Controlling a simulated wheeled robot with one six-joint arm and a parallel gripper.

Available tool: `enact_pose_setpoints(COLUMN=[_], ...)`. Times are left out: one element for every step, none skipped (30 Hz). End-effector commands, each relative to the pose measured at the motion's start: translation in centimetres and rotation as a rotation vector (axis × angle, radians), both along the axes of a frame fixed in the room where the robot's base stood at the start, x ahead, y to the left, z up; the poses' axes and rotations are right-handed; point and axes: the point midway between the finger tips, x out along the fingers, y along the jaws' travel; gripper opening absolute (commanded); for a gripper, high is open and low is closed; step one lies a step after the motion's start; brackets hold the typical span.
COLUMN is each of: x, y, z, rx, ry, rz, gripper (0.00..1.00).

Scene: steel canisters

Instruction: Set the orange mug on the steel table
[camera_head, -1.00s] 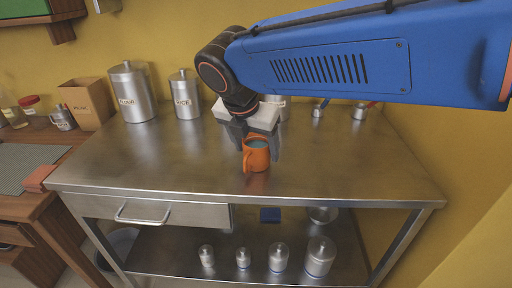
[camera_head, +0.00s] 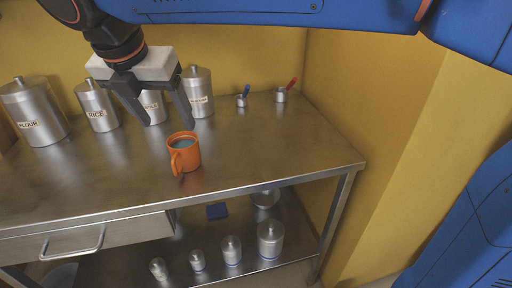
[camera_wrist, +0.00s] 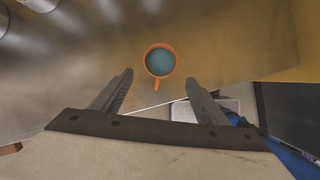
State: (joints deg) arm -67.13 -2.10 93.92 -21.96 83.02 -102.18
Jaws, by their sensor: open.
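The orange mug (camera_head: 184,153) stands upright on the steel table (camera_head: 260,150), with its handle toward the front edge and a bluish-grey inside. My gripper (camera_head: 164,122) is open and empty, above and behind the mug to the left, apart from it. In the wrist view the mug (camera_wrist: 160,61) lies beyond the tips of my gripper (camera_wrist: 160,80), roughly centred between them, and nothing is between the fingers.
Steel canisters, including one marked FLOUR (camera_head: 35,112) and one marked RICE (camera_head: 97,106), stand along the back wall. Two small pots with blue (camera_head: 242,98) and red (camera_head: 281,95) handles stand at the back right. The tabletop right of the mug is clear. Small canisters stand on the lower shelf.

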Motion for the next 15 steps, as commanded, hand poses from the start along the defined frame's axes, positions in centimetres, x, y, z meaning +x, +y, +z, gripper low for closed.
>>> enact_pose_setpoints(x=[0.0, 0.0, 0.0, 0.1, 0.2, 0.4, 0.6, 0.9, 1.4, 1.7, 2.2, 2.7, 3.1, 3.5, 3.9], y=[0.0, 0.0, 0.0, -0.1, -0.3, -0.7, -1.2, -1.8, -2.9, -3.8, -4.9, -6.4, -7.6, -8.9, -10.5], z=[0.0, 0.0, 0.0, 0.0, 0.0, -0.1, -0.1, -0.2, -0.4, -0.5, -0.7, -1.0, -1.1, -1.4, -1.7], rx=[0.000, 0.000, 0.000, 0.002, 0.004, 0.010, 0.018, 0.028, 0.045, 0.060, 0.077, 0.103, 0.124, 0.145, 0.174], ry=[0.000, 0.000, 0.000, 0.000, 0.000, 0.001, 0.001, 0.003, 0.005, 0.007, 0.008, 0.010, 0.011, 0.014, 0.015], rz=[0.000, 0.000, -0.001, -0.004, -0.010, -0.026, -0.046, -0.070, -0.113, -0.150, -0.194, -0.258, -0.311, -0.366, -0.436], gripper=[0.68, 0.68, 0.68, 0.68, 0.68, 0.68, 0.68, 0.68, 0.68, 0.68, 0.68, 0.68, 0.68, 0.68, 0.68])
